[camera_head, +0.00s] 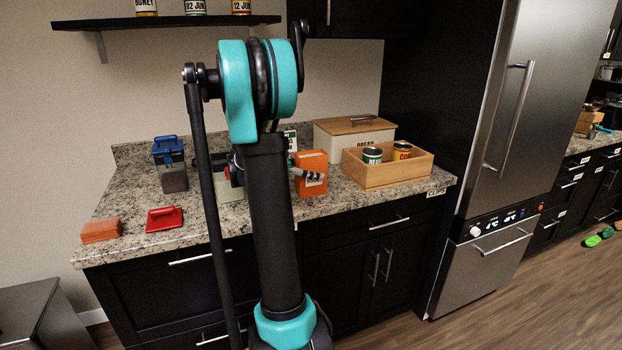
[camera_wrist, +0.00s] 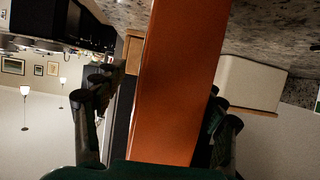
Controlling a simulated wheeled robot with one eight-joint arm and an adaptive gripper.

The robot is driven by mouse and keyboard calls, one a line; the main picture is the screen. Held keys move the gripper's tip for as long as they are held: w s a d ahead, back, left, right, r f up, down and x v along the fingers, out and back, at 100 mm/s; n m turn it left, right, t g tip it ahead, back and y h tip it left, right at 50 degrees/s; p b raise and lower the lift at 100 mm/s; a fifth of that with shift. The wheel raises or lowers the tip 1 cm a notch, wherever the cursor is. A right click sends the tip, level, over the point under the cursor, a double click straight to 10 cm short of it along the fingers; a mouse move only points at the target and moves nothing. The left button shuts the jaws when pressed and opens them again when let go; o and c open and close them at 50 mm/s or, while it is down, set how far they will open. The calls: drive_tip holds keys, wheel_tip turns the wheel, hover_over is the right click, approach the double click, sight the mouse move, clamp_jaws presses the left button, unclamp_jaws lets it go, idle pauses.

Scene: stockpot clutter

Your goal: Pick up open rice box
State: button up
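An orange box (camera_head: 313,160), which looks like the rice box, stands upright on the granite counter right of my arm. Its label is too small to read, and I cannot make out its top opening. In the wrist view the orange box (camera_wrist: 180,85) fills the middle, between the fingers of my gripper (camera_wrist: 158,115). A gap shows between the left finger and the box; the right finger is close beside or partly behind it, and contact is unclear. In the head view a finger of my gripper (camera_head: 308,174) crosses the box's front. My arm hides the rest of the gripper.
A wooden crate (camera_head: 384,180) with two cans stands right of the box, and a bread bin (camera_head: 335,142) behind. Bare counter (camera_head: 205,222) shows near the front edge.

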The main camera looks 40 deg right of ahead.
clamp_jaws()
drive_tip(key=shift+r, duration=0.1)
idle(0.4)
